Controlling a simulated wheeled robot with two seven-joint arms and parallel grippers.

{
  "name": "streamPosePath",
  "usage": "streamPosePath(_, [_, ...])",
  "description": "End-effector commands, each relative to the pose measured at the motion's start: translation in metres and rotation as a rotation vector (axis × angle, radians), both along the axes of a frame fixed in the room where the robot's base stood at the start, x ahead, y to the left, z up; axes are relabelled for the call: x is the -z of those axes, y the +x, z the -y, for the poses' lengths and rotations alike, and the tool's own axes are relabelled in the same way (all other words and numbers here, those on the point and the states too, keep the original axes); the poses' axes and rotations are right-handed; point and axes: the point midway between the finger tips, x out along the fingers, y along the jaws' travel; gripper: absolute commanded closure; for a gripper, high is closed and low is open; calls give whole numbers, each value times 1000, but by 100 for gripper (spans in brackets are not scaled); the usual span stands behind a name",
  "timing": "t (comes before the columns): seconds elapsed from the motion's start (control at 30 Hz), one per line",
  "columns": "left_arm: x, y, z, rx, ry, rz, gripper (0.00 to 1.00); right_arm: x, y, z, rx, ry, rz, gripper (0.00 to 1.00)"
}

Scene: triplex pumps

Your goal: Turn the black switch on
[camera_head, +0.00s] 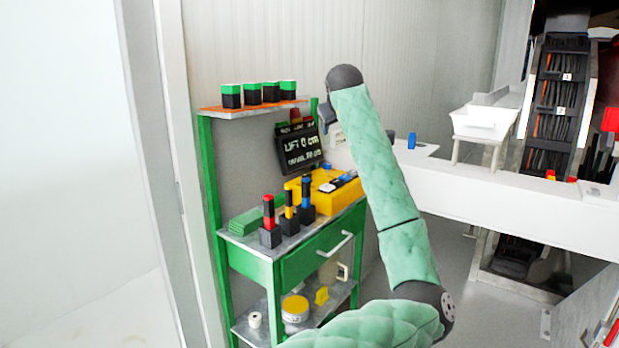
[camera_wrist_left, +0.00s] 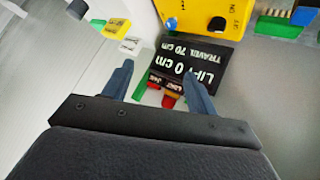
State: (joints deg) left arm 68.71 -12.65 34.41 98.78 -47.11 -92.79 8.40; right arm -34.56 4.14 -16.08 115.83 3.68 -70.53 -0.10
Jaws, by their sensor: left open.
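In the head view the yellow box (camera_head: 328,203) sits on the green workbench, partly behind my arm; the switch is not clear there. My left gripper (camera_head: 323,121) is above the box, near the black sign. In the left wrist view its two fingers (camera_wrist_left: 160,69) are apart with nothing held, and the switch lies beyond them, apart. My right gripper is not in view.
A black "LIFT 0 cm" sign (camera_head: 299,149) stands behind the box. Red, yellow and blue handled tools (camera_head: 288,222) stand upright on the green workbench (camera_head: 254,262). Several green-black blocks line the upper shelf (camera_head: 245,109). A white counter (camera_head: 500,190) extends right.

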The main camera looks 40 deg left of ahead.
Motion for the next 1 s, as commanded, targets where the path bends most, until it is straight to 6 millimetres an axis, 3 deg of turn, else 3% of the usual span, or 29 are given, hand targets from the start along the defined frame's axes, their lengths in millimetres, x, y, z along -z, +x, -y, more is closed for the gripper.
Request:
streamPosePath(0.3, [95,25,-30,-219,-50,-264,42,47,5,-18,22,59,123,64])
streamPosePath(0.43, [125,28,-41,-332,-18,-368,42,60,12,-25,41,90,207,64])
streamPosePath(0.57, [128,25,-46,-455,50,-417,42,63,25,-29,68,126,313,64])
streamPosePath(0.73, [121,14,-55,-571,79,-386,42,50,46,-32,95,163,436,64])
streamPosePath(1.0, [128,15,-61,-611,59,-344,42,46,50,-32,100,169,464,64])
